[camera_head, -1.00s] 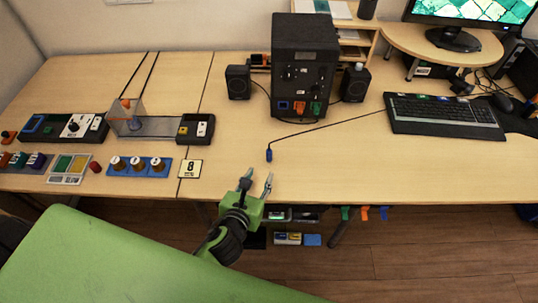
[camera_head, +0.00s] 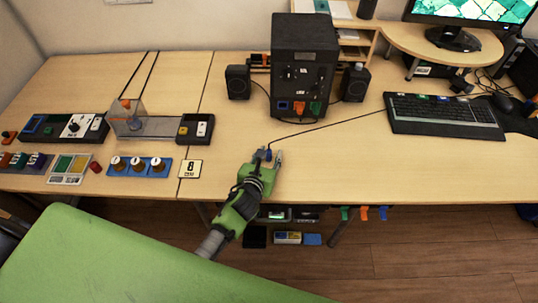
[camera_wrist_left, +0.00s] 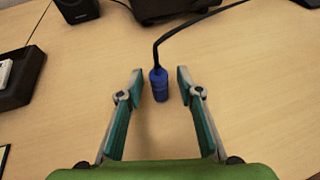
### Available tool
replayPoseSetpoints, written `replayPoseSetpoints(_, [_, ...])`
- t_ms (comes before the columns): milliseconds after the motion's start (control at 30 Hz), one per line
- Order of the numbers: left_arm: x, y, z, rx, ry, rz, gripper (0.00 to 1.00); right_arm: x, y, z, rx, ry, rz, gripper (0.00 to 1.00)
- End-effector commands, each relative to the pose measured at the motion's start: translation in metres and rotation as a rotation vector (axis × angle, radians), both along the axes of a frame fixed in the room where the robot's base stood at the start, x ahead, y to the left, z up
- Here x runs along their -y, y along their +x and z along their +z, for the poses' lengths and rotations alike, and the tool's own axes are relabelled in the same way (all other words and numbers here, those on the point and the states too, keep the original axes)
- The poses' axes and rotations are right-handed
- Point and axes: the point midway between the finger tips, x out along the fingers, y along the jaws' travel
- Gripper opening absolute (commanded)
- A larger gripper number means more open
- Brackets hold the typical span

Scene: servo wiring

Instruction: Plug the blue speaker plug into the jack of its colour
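The blue speaker plug (camera_wrist_left: 159,86) lies on the desk at the end of a black cable. It also shows in the head view (camera_head: 268,154). My left gripper (camera_wrist_left: 160,88) is open, with one finger on each side of the plug and a gap on both sides. In the head view the left gripper (camera_head: 269,157) reaches over the desk's front edge. The black speaker box (camera_head: 305,62) has a blue jack (camera_head: 283,105), an orange jack (camera_head: 299,107) and a green jack (camera_head: 315,108) low on its face. My right gripper is not in view.
Two small black speakers (camera_head: 238,82) (camera_head: 355,83) flank the box. A keyboard (camera_head: 443,116) lies to the right. Switch panels and a blue knob strip (camera_head: 140,167) are on the left. The desk between plug and box is clear except for the cable.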

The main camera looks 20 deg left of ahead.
Motion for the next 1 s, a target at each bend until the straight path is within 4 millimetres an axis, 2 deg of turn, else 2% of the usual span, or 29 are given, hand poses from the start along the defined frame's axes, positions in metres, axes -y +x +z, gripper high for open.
replayPoseSetpoints(167, [0.0, 0.0, 0.0, 0.0, 0.0, 0.0, 0.33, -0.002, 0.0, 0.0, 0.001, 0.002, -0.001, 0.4])
replayPoseSetpoints(300, [0.0, 0.0, 0.0, 0.0, 0.0, 0.0, 0.01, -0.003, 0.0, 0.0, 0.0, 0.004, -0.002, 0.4])
replayPoseSetpoints(733, [0.0, 0.0, 0.004, 0.002, 0.001, 0.0, 0.01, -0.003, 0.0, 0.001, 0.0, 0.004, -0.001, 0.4])
replayPoseSetpoints(867, [-0.001, 0.001, 0.016, 0.004, 0.002, 0.0, 0.01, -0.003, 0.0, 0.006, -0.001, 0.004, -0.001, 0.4])
replayPoseSetpoints(1000, [0.0, -0.005, 0.039, 0.003, 0.002, -0.002, 0.01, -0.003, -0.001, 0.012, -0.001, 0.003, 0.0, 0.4])
